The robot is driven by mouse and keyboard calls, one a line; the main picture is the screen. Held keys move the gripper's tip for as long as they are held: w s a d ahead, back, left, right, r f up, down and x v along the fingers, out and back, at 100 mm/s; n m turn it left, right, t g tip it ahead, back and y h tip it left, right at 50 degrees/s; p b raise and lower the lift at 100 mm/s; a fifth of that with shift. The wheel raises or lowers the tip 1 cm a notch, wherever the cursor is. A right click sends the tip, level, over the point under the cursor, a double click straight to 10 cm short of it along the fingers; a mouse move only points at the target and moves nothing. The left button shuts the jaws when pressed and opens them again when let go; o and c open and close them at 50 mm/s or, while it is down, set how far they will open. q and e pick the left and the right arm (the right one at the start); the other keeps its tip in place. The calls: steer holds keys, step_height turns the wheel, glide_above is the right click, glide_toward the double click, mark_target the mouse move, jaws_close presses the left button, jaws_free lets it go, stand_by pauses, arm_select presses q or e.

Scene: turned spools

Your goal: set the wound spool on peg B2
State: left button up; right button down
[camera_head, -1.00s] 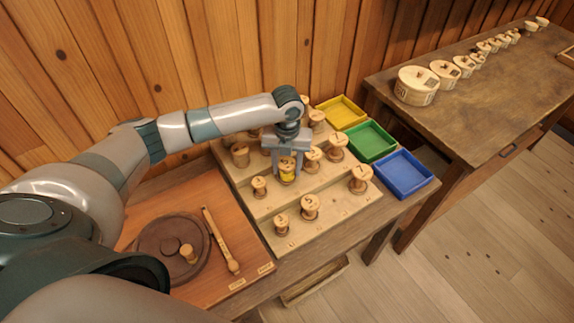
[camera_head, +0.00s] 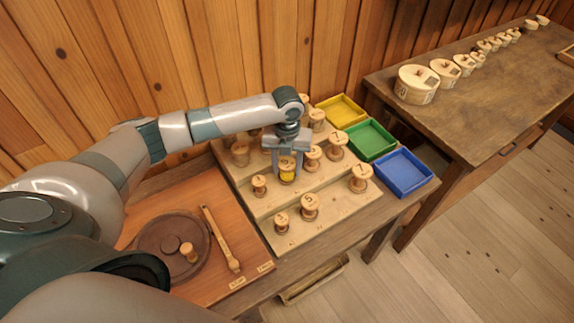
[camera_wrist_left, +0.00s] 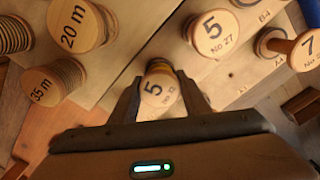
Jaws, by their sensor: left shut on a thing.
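The wound spool (camera_head: 287,176) has yellow thread and a pale wooden top. In the left wrist view its top (camera_wrist_left: 157,91) is marked 5. My left gripper (camera_head: 285,165) is shut on it, one finger on each side, over the middle step of the pegboard (camera_head: 330,211). The spool looks upright; its lower end and any peg under it are hidden, so I cannot tell whether it touches the board. The peg label B2 is not readable. My right gripper is not in view.
Other spools stand close around it, such as a small one (camera_head: 259,185) to the left and one marked 5 (camera_head: 310,205) in front. Yellow (camera_head: 342,112), green (camera_head: 370,140) and blue (camera_head: 403,173) trays lie right. A round dark plate (camera_head: 155,236) is at left.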

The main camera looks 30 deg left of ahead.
mark_target(287, 163)
arm_select(q)
steer(key=shift+f, duration=0.3)
steer(key=o, duration=0.8)
steer(key=shift+c, duration=0.2)
steer(key=shift+r, duration=0.1)
steer(key=shift+r+p, duration=0.95)
steer(key=shift+r, duration=0.05)
step_height(287, 163, up, 6)
steer(key=p, duration=0.5)
steer(key=shift+r+p, duration=0.25)
steer(key=shift+p, duration=0.15)
steer(key=shift+r, duration=1.15)
